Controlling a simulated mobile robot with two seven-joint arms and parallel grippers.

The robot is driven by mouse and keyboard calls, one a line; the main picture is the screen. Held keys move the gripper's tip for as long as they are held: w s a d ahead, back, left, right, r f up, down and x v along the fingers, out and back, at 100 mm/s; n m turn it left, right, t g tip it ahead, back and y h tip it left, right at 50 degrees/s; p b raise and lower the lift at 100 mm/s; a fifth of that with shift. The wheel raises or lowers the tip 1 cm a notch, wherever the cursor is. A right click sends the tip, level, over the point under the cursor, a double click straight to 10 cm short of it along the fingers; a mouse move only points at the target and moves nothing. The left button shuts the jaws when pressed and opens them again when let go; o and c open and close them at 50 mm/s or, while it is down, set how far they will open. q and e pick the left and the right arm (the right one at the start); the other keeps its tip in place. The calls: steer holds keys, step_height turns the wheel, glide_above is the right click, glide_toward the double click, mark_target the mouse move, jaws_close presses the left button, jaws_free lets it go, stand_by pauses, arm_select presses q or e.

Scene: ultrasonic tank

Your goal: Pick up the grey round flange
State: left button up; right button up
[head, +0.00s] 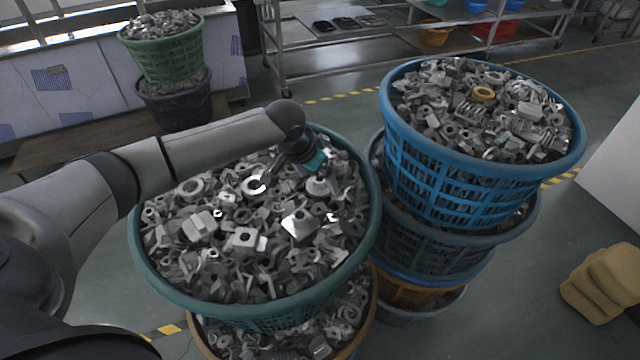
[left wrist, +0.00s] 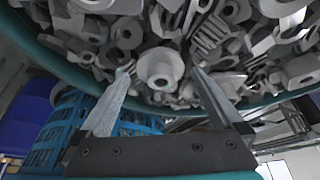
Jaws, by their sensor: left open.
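The grey round flange (head: 318,187) looks like a pale disc with a raised hub and a central hole. It lies among loose metal parts near the right side of the teal basket (head: 160,285). In the left wrist view the flange (left wrist: 160,68) sits between the fingertips, with its hub and hole facing the camera. My left gripper (head: 320,174) is above it, open, with one finger on each side in the left wrist view. I cannot tell whether the fingers touch it. My right gripper is not in view.
A blue basket (head: 430,185) full of parts stands stacked close on the right and rises higher. A green basket (head: 165,57) stands at the back left. The teal basket's rim (left wrist: 175,122) passes near the gripper. Loose parts crowd around the flange.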

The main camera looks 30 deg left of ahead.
arm_select(q)
steer(key=shift+w+f, duration=0.15)
steer(key=shift+f, duration=0.25)
steer(key=c, duration=1.3)
steer(key=shift+r, duration=0.1)
